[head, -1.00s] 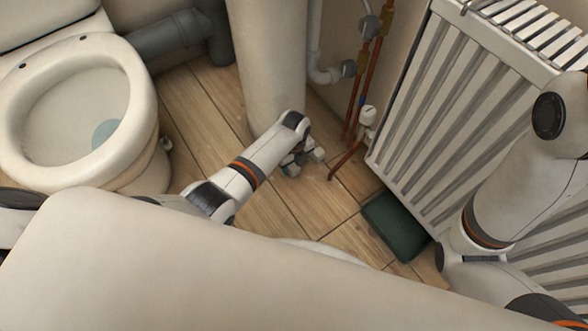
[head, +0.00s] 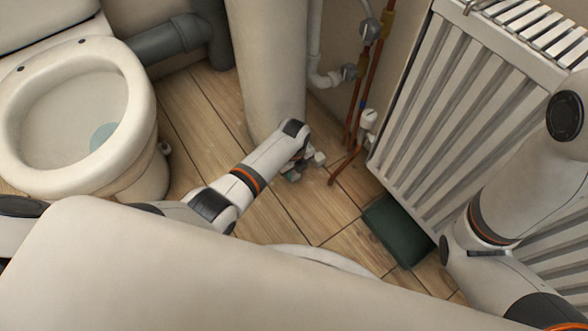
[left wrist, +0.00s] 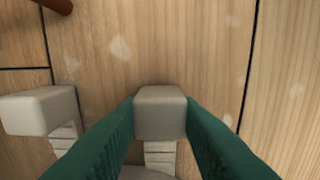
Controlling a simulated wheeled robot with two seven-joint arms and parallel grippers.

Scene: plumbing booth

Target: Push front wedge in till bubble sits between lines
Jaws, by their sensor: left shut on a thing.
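My left gripper (left wrist: 160,108) has teal fingers shut on a pale grey wedge (left wrist: 160,120), one finger on each side of its block end. Its ridged tongue runs toward the bottom of the left wrist view. A second similar wedge (left wrist: 38,110) lies on the floor to the left, apart from the fingers. In the head view my left gripper (head: 296,168) is low at the floor by the wide pale column, mostly hidden by its own wrist. A small pale block (head: 319,158) shows beside it. No bubble or level lines are visible. My right gripper is not visible.
A toilet (head: 75,110) stands at left, a wide pale column (head: 265,60) behind the left gripper. Copper pipes (head: 360,90) and a radiator (head: 470,110) are at right. A dark green object (head: 398,228) lies on the floor below the radiator. A large pale shape fills the foreground.

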